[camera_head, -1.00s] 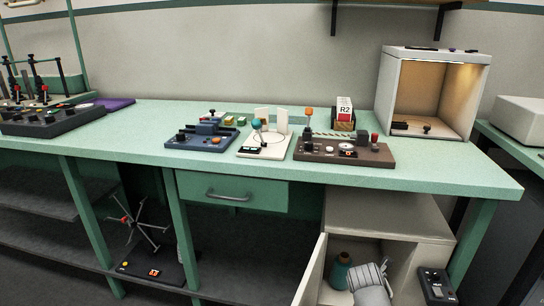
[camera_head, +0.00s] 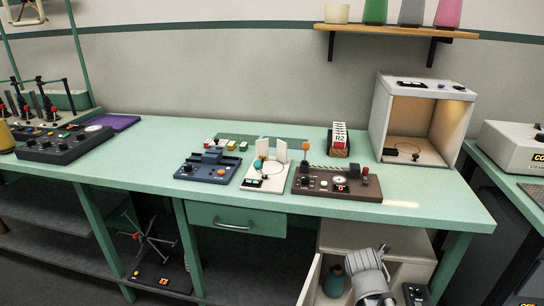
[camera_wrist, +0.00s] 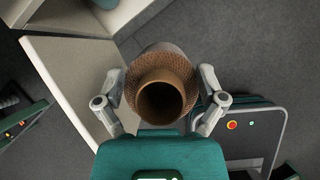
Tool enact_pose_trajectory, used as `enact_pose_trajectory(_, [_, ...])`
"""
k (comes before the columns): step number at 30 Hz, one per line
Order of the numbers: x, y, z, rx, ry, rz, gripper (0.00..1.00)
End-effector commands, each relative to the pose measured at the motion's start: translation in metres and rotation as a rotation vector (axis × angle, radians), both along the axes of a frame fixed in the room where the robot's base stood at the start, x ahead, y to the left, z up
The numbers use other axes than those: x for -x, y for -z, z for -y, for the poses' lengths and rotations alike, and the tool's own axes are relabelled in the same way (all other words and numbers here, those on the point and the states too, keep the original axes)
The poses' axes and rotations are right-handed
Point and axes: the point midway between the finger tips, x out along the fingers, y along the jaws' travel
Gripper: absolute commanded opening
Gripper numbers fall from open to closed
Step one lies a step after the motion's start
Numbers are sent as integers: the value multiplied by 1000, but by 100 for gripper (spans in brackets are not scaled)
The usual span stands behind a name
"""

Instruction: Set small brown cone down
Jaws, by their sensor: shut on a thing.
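The small brown cone (camera_wrist: 181,63) is in the middle of the wrist view, with its round open end facing the camera. My gripper (camera_wrist: 161,82) is shut on it, with one grey finger on each side. The cone is held over grey floor and beside a pale panel; its far end is hidden. In the head view my grey arm is low, in front of the open white cabinet under the bench. The brown cone cannot be made out clearly there.
The pale cabinet (camera_head: 368,239) has its door (camera_head: 309,283) open. A teal object with a brownish top (camera_head: 334,285) shows beside my arm. The green bench (camera_head: 420,208) carries several devices. In the wrist view a dark device (camera_wrist: 258,145) lies at right.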

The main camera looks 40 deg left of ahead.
Motion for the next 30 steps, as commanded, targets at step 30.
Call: enact_pose_trajectory(30, [-1,-180,1,0,2,0,28])
